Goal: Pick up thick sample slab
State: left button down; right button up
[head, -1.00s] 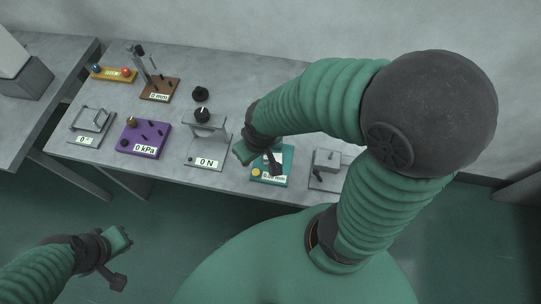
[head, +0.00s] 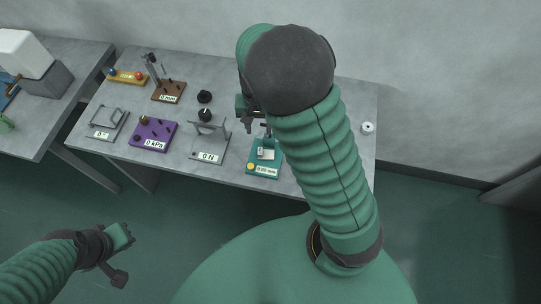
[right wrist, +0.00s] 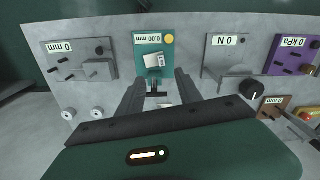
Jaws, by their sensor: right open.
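My right gripper (head: 258,126) is over the table behind the teal 0.00 mm gauge (head: 278,172). In the right wrist view its two dark fingers (right wrist: 158,82) are spread apart, with nothing clamped between them. A small pale piece, possibly a sample slab (right wrist: 165,104), shows low between the fingers, partly hidden by the gripper body; I cannot tell its thickness. The teal gauge (right wrist: 143,42) also shows beyond the fingertips. My left gripper (head: 120,256) hangs over the floor, away from the table; its jaw state is unclear.
The grey table (head: 340,105) also holds a 0 N stand (head: 208,157), a purple 0 kPa box (head: 154,134), a brown 0 mm stand (head: 168,91) and a yellow block (head: 127,77). Two pale round pieces (right wrist: 96,113) lie beside the gripper in the wrist view. A white round piece (head: 368,127) lies at the table's right.

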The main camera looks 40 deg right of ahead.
notch_tip(320, 180, down, 2)
send_over(260, 152)
jog(key=f, duration=0.6)
jog(key=f+b, duration=0.1)
jog(key=f, duration=0.2)
jog(key=shift+w+d+f, duration=0.1)
jog(key=shift+w+f, duration=0.15)
jog(key=shift+f, duration=0.05)
jog(key=shift+s+f, duration=0.5)
jog(key=f, duration=0.3)
jog(key=f+p, duration=0.1)
jog(key=shift+w+a+f, duration=0.15)
jog(key=shift+w+a, duration=0.05)
jog(key=shift+w, duration=0.05)
jog(key=shift+w+f, duration=0.25)
jog(key=shift+f, duration=0.05)
pick_arm(q)
jog(key=shift+w+a, duration=0.1)
jog(key=shift+w, duration=0.35)
pick_arm(e)
jog(key=shift+s, duration=0.1)
jog(key=shift+s+d+r, duration=0.15)
jog(key=shift+s, duration=0.05)
jog(key=c, duration=0.5)
grip_shut()
pick_arm(q)
jog(key=shift+s, duration=0.2)
pick_arm(e)
jog(key=shift+w, duration=0.1)
